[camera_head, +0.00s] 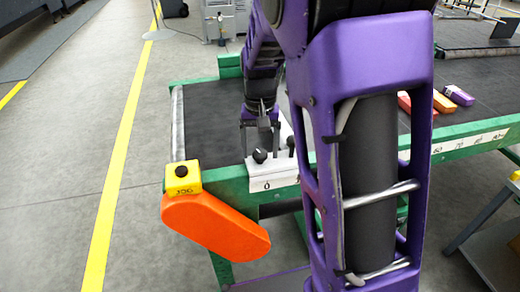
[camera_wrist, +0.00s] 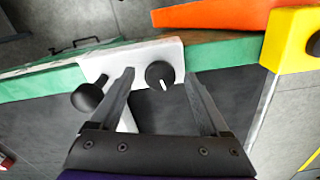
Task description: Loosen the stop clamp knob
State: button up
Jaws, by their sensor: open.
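A round black knob (camera_wrist: 160,75) with a white pointer line sits on a white stop block (camera_wrist: 172,51) at the green rail. I take it for the stop clamp knob, though no label shows. In the head view the knob (camera_head: 260,156) is on top of the white block (camera_head: 262,178). My gripper (camera_wrist: 159,82) is open, with one finger on each side of this knob in the wrist view. Whether the fingers touch it cannot be told. In the head view my gripper (camera_head: 260,147) points down over the knob. A second black knob (camera_wrist: 87,97) on a stem stands left of the fingers.
A yellow JOG box (camera_head: 183,178) and an orange guard (camera_head: 215,227) are at the table's near left corner. A dark belt (camera_head: 205,125) lies behind the green rail. Coloured cartons (camera_head: 458,95) lie at right. My arm hides the middle of the table.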

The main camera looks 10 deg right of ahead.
grip_shut()
dwell(0.4)
